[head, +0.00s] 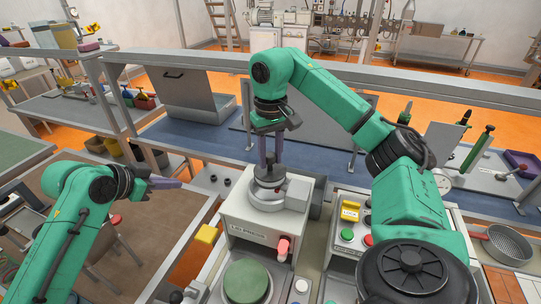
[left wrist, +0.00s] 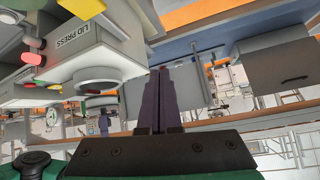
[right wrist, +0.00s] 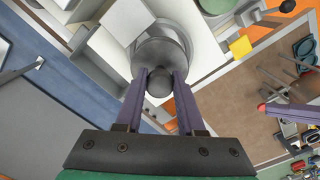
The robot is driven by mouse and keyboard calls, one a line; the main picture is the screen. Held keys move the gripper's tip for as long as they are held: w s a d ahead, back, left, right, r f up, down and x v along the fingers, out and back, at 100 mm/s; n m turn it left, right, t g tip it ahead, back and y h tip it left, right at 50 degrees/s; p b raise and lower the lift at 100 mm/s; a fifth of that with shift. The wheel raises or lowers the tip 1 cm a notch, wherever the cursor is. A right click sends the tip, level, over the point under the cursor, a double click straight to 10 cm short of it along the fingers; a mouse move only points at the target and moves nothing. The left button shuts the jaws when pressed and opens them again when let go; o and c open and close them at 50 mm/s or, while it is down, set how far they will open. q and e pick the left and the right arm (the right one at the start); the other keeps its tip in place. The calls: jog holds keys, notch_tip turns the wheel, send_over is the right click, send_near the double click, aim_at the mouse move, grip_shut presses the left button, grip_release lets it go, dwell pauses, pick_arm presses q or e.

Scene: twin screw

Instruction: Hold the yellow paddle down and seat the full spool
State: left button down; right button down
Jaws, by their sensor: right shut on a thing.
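The yellow paddle (head: 207,233) sticks out at the left side of the white lid press (head: 265,220); it also shows in the right wrist view (right wrist: 240,46). My left gripper (head: 178,184) is above and left of the paddle, apart from it, its purple fingers together with nothing seen between them. My right gripper (head: 270,166) points down over the press. In the right wrist view its fingers close on a dark round knob (right wrist: 159,83) atop a grey round piece (right wrist: 160,48). I cannot tell for sure whether this piece is the full spool, or whether it is fully seated.
A button box with a yellow label block (head: 350,210) stands to the right. A wire basket (head: 510,243) is at far right.

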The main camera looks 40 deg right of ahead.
aim_at(270, 167)
pick_arm(q)
jog(key=s+f+g, duration=0.1)
jog(key=s, duration=0.2)
jog(key=s+d+f+m+g+y, duration=0.1)
jog(key=s, duration=0.1)
jog(key=s+f+m+g+y, duration=0.1)
jog(key=s+f, duration=0.1)
jog(key=s, duration=0.1)
jog(key=shift+s+d, duration=0.25)
jog(key=shift+s, duration=0.1)
jog(key=shift+w+f, duration=0.1)
jog(key=shift+f, duration=2.7)
jog(key=shift+f, duration=0.1)
jog(key=shift+a+f, duration=0.1)
jog(key=shift+f, duration=1.35)
pick_arm(e)
jog(key=shift+s+f, duration=0.1)
jog(key=shift+f, duration=0.35)
jog(key=shift+f, duration=0.15)
jog(key=shift+f, duration=0.6)
jog(key=shift+f, duration=0.2)
